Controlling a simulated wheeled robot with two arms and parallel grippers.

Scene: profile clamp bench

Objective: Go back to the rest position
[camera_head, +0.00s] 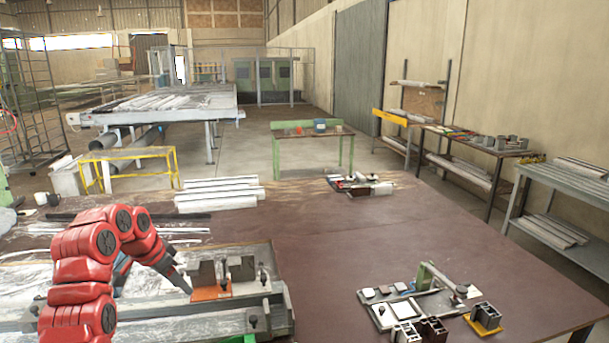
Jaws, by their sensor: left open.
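My left arm, red, comes in from the lower left in the head view. My right gripper is not in view.
A second fixture (432,300) with dark profile blocks (487,315) stands at the table's right front. White profiles (218,193) are stacked at the back left. Small parts (360,185) sit at the back edge. The brown table (350,240) is clear in the middle.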

